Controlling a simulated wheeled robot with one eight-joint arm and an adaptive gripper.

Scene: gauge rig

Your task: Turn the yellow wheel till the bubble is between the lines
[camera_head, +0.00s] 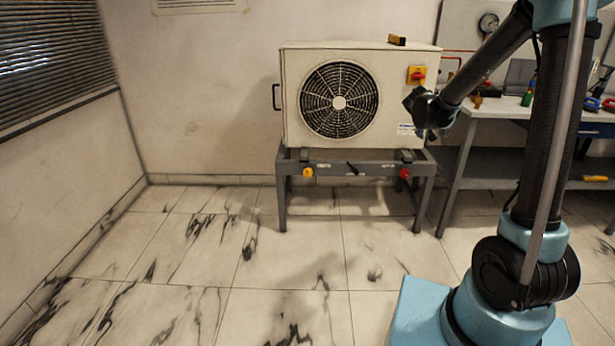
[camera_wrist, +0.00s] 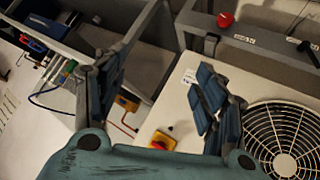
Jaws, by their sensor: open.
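The yellow wheel (camera_head: 307,172) is on the front left of the grey stand (camera_head: 330,158) under the fan unit (camera_head: 292,100). A small yellow and dark block (camera_head: 397,39), perhaps the level, lies on top of the unit at the right; its bubble and lines are too small to see. My gripper (camera_head: 427,112) is in front of the unit's right edge, well right of and above the yellow wheel. In the wrist view its fingers (camera_wrist: 160,88) are spread and nothing is between them. The yellow wheel is not visible in the wrist view.
A red wheel (camera_head: 404,173) is on the stand's front right; it also shows in the wrist view (camera_wrist: 225,19). A black lever (camera_head: 351,168) is between the wheels. A red and yellow switch (camera_head: 417,74) is on the unit. A workbench (camera_head: 490,108) stands right. The floor in front is clear.

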